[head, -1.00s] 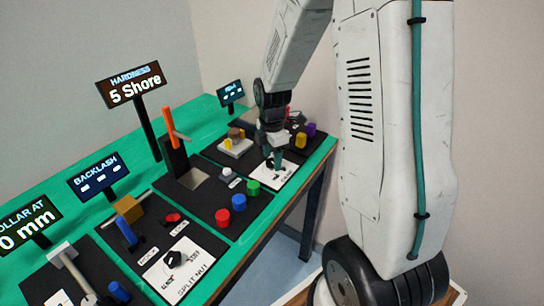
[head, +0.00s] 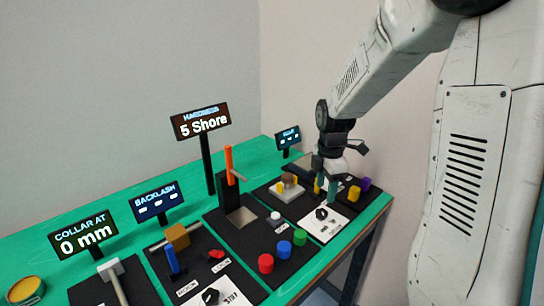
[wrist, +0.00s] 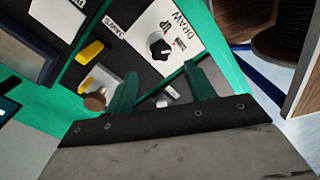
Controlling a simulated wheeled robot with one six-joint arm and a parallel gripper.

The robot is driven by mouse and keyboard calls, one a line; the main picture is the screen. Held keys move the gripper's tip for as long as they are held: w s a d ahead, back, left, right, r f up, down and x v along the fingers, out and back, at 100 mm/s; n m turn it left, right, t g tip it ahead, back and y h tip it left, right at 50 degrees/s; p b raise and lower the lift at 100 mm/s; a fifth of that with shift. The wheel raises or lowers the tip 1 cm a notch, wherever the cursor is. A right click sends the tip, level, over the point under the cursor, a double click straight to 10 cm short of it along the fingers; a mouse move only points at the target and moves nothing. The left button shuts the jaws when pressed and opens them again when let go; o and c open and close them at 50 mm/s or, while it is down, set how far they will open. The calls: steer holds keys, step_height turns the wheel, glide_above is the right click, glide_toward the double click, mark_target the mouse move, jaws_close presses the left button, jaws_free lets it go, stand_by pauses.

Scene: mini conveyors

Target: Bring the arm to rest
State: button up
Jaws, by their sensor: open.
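My gripper (head: 325,186) hangs at the lower end of my arm over the far right part of the green bench (head: 75,246). In the wrist view my gripper (wrist: 160,90) shows two green fingers spread apart with nothing held between them. A white card with a black knob (wrist: 160,46), marked "DRAW" and "UP", lies beyond the fingers. The gripper appears above the panel, and I cannot tell the exact gap.
Red (head: 266,263), blue (head: 284,248) and green (head: 300,237) buttons stand on the middle panel. An upright orange lever (head: 229,163) and a "5 Shore" sign (head: 203,122) rise behind.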

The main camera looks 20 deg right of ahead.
steer(key=shift+s+m, duration=0.15)
steer(key=shift+m, duration=0.55)
steer(key=s+a+r+m, duration=0.4)
steer(key=s+m, duration=0.1)
steer(key=s, duration=0.3)
steer(key=s+a+r+m+t, duration=0.1)
steer(key=s+a+r+m, duration=0.3)
steer(key=s, duration=0.4)
steer(key=s+a+r+m, duration=0.4)
steer(key=s+r+m, duration=0.1)
steer(key=s, duration=0.3)
steer(key=shift+r+m, duration=0.35)
steer(key=shift+m, duration=0.05)
